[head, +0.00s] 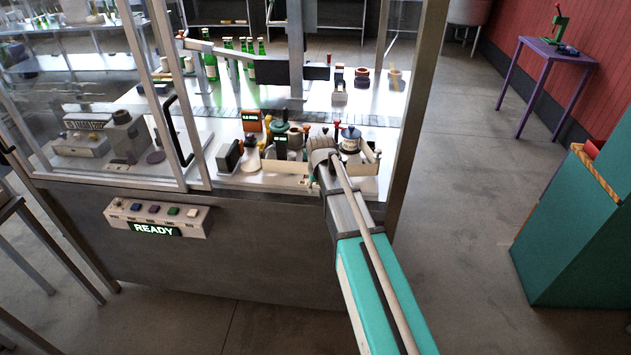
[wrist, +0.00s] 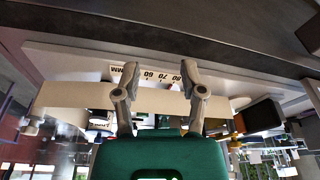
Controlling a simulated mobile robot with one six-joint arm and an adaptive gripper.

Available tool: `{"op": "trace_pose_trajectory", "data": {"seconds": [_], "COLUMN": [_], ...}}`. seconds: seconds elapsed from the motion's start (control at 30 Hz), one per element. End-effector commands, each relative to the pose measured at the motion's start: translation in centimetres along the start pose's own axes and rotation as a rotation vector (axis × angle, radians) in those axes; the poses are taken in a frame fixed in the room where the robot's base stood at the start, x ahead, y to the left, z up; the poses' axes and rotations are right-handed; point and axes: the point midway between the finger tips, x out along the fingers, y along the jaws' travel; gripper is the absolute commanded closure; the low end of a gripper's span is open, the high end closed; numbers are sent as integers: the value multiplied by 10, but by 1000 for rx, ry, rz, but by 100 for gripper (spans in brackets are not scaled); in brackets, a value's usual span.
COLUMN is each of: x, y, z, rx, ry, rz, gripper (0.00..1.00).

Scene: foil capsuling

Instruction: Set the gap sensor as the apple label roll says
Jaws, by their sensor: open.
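My gripper (wrist: 158,70) is open in the wrist view, its two fingers apart with nothing clearly held between them. In front of the fingers is a cream panel (wrist: 72,95) and a white number scale (wrist: 155,75), seen upside down, with marks such as 60, 70 and 80. Whether the fingers touch the scale I cannot tell. In the head view my arm reaches through the machine's open side, and its end hides what lies directly ahead. I cannot single out the gap sensor. Two brownish rolls (head: 362,78) (head: 396,79) stand at the back right; their labels are unreadable.
A control box (head: 157,217) reads READY on the machine's front. A glass door (head: 90,90) with a black handle covers the left side. Green bottles (head: 211,65) stand behind. The metal post (head: 411,120) is close right of my arm. A teal cabinet (head: 575,235) stands right.

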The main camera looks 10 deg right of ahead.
Motion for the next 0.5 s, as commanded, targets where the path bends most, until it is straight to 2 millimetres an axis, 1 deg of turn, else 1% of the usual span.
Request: {"op": "trace_pose_trajectory", "data": {"seconds": [0.03, 0.5], "x": [6, 32], "y": [0, 1], "z": [10, 71], "rx": [0, 0], "ry": [-6, -58], "rz": [0, 0], "gripper": [47, 47]}}
